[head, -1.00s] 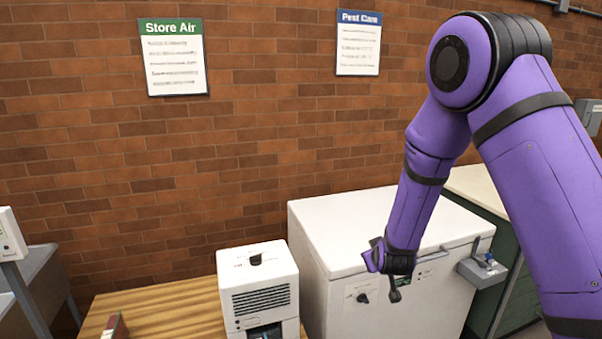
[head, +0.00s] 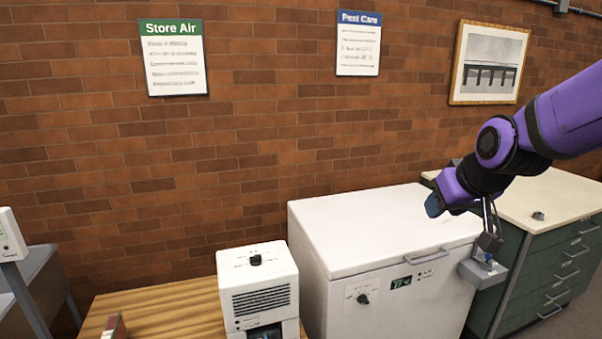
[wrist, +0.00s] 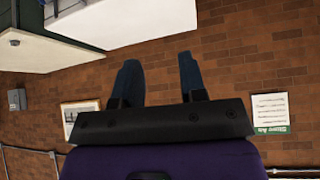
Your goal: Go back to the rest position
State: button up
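My gripper (head: 434,205) is in the air above the right part of the white chest freezer (head: 340,228) in the head view. In the wrist view my gripper (wrist: 158,68) shows two dark blue fingers spread apart with nothing between them. My purple arm reaches in from the right edge of the head view, over the green cabinet.
The freezer lid is shut. A small metal box (head: 482,273) sits at its right front corner. A green drawer cabinet (head: 545,268) with a pale top stands to the right. A white device (head: 257,285) stands on a wooden table (head: 160,312). A brick wall is behind.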

jog(key=s+d+r+m+g, duration=0.1)
jog(key=s+d+r, duration=0.1)
jog(key=s, duration=0.8)
jog(key=s+d+r+g+h, duration=0.1)
jog(key=s+d+r, duration=0.1)
jog(key=s, duration=0.8)
jog(key=shift+r+m, duration=0.4)
jog(key=shift+r, duration=0.25)
